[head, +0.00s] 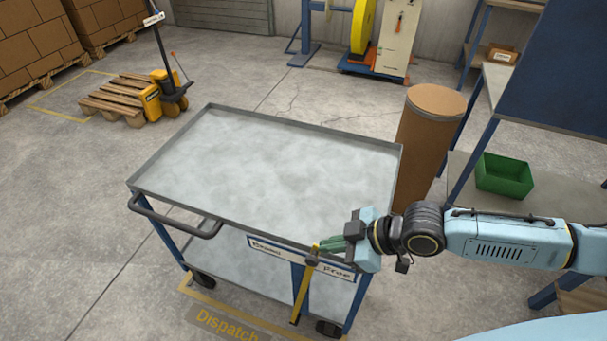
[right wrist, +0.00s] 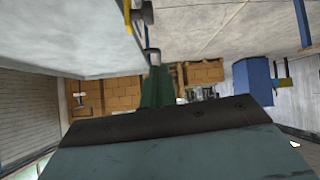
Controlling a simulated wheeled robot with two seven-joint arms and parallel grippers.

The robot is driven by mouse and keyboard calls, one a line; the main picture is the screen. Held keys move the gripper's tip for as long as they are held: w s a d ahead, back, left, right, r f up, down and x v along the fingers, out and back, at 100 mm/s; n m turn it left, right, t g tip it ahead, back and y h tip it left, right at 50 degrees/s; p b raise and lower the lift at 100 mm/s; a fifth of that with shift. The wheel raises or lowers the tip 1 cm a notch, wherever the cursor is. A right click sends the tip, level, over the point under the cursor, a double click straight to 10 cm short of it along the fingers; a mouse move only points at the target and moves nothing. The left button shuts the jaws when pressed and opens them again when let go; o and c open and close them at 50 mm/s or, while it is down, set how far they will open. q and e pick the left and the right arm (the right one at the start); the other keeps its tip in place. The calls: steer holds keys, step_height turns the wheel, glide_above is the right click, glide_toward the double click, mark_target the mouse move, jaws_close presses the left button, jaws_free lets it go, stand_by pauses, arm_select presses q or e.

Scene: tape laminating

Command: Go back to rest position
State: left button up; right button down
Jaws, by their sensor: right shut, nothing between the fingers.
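My right gripper (head: 326,244) is shut and empty at the front right corner of the grey-topped cart (head: 270,165). Its green fingers point left along the cart's front edge. A yellow upright bar (head: 303,292) on the cart's front appears right by the fingertips; I cannot tell whether they touch. In the right wrist view the shut green fingers (right wrist: 155,88) show in the middle, with the cart's pale surface (right wrist: 75,35) at upper left. My left gripper is in neither view.
The cart top is bare. A brown drum (head: 428,140) stands behind its right end. A shelf unit with a green bin (head: 504,175) is at the right, behind my right arm. A pallet jack (head: 165,90) stands far left. Floor left of the cart is clear.

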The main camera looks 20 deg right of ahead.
steer(key=s+a+m, duration=0.1)
steer(key=s+a, duration=0.3)
steer(key=a, duration=0.3)
steer(key=s+d+f+m+g+h, duration=0.2)
steer(key=s+d+m+h, duration=0.65)
steer(key=s+d, duration=0.2)
step_height(320, 180, down, 24)
steer(key=s+d+g, duration=0.1)
steer(key=s+g, duration=0.1)
steer(key=s+d+f, duration=0.3)
steer(key=s+f, duration=1.2)
steer(key=s, duration=0.1)
steer(key=shift+s+f+g, duration=0.15)
steer(key=shift+f+g, duration=0.15)
steer(key=shift+g, duration=0.1)
